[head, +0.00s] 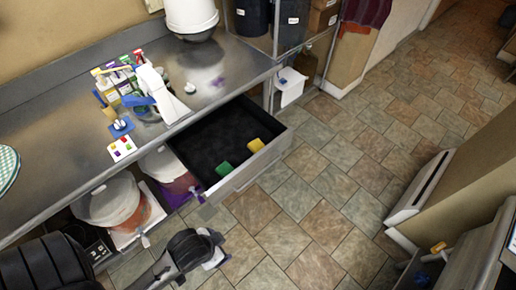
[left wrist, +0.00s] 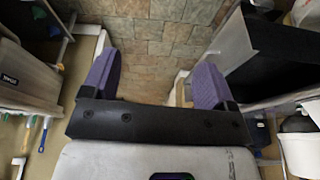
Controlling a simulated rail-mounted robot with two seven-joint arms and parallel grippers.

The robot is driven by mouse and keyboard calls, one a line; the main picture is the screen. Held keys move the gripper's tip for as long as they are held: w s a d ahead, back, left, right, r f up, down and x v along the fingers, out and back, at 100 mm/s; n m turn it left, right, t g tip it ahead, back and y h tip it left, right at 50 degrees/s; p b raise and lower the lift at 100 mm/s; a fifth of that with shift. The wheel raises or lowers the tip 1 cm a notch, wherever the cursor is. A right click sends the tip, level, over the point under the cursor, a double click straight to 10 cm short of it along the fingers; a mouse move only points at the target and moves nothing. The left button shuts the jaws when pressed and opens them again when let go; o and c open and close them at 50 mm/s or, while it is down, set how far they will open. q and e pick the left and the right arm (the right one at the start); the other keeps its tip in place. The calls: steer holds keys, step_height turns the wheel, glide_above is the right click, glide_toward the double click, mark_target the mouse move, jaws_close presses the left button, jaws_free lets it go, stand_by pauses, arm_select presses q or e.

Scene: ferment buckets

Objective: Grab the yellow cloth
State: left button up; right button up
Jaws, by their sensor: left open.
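The yellow cloth cannot be made out in that view. My right gripper is in neither view.
The steel counter (head: 240,70) above holds bottles and small items. Lidded buckets (head: 110,200) stand below it. The tiled floor (head: 310,190) in front is clear. A cabinet stands at the right.

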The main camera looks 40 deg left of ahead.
arm_select(q)
steer(key=o, duration=0.3)
